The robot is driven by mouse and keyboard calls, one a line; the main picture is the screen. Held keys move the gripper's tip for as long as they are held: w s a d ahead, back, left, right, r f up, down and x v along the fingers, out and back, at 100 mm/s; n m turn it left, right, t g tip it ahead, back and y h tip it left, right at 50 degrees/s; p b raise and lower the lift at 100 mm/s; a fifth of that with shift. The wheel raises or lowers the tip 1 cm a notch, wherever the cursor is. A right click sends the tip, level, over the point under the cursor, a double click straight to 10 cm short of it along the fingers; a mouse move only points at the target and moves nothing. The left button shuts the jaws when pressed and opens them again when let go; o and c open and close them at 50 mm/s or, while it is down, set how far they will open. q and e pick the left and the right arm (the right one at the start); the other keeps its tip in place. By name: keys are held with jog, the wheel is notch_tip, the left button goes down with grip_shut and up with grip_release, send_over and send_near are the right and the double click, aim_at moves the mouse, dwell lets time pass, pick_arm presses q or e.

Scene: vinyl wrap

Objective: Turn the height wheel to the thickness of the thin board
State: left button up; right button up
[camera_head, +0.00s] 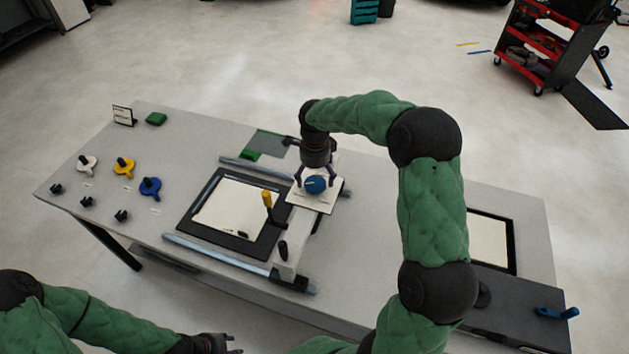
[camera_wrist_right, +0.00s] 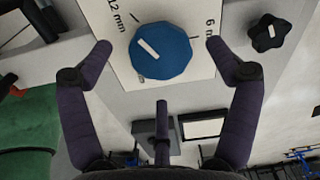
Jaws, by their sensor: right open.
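The blue height wheel (camera_head: 315,185) sits on a white plate (camera_head: 322,205) on the gantry across the table. In the right wrist view the wheel (camera_wrist_right: 172,60) has a white mark pointing to the upper left, roughly toward the "12 mm" label; a partly cut-off label starting with "6" is on the right. My right gripper (camera_wrist_right: 158,47) is open, with its fingers apart on either side of the wheel. It also shows over the wheel in the head view (camera_head: 315,182). My left gripper (camera_head: 234,343) is at the bottom edge; its opening is unclear. I cannot tell which board is the thin one.
A pale board (camera_head: 228,208) lies in a black frame under the gantry, between two metal rails (camera_head: 220,259). A yellow-topped handle (camera_head: 267,199) stands beside the wheel. White, yellow and blue knobs (camera_head: 150,186) lie at the left. Another pale panel (camera_head: 488,238) is at the right.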

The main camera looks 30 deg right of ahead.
aim_at(315, 186)
jog(key=shift+f, duration=1.4)
jog(key=c, duration=1.1)
jog(key=shift+c, duration=0.2)
